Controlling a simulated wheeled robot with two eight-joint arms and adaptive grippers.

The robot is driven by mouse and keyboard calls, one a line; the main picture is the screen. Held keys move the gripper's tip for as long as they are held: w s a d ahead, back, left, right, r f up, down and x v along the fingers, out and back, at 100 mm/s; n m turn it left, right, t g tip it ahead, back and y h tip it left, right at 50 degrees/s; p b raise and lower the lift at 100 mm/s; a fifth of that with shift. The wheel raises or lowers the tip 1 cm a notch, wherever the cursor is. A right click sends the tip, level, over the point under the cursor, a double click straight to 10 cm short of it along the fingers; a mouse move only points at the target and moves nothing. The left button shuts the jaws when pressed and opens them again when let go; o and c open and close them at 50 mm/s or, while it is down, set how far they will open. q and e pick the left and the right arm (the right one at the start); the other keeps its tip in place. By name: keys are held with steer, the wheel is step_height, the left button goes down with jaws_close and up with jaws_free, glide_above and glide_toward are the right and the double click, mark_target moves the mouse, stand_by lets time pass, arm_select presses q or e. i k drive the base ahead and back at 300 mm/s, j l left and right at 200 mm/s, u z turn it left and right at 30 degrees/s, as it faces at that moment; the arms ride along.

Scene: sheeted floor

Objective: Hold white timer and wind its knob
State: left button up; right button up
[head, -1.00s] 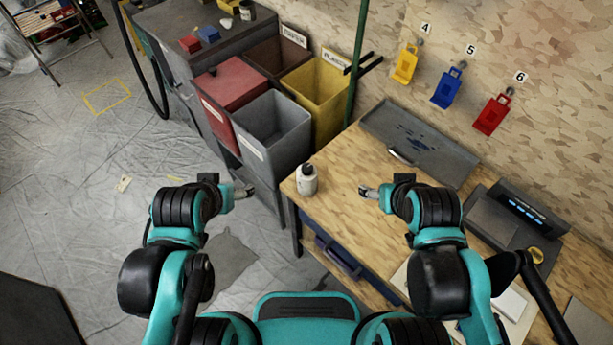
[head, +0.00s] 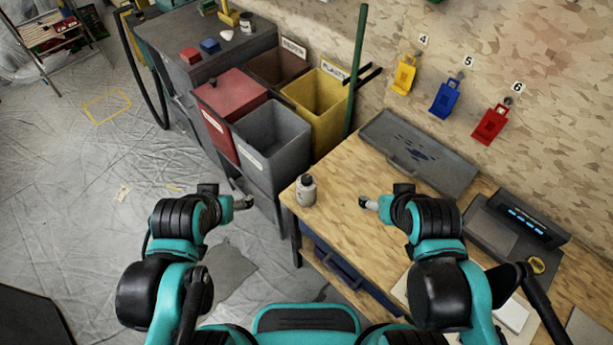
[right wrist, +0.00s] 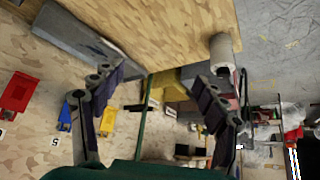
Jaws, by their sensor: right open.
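I cannot pick out a white timer with a knob for certain in either view. A white bottle-like container with a dark top (head: 306,190) stands upright on the near left corner of the wooden workbench (head: 345,190); a pale cylinder (right wrist: 222,55) at the bench edge in the right wrist view looks like it. My left gripper (head: 244,202) is over the floor, left of the bench and apart from the container; its jaws are too small to read. My right gripper (head: 367,202) is above the bench, right of the container. In the right wrist view it is open and empty (right wrist: 160,80).
Grey (head: 270,135), red (head: 233,95) and yellow (head: 320,100) bins stand left of the bench. A grey tray (head: 420,155) lies at the bench back, and a dark device with a lit display (head: 525,218) sits at right. The bench middle is clear.

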mark_target(306, 178)
steer(key=k+l+u, duration=0.15)
steer(key=k, duration=0.25)
steer(key=k+l+u, duration=0.15)
steer(key=k+l, duration=0.15)
steer(key=k, duration=0.15)
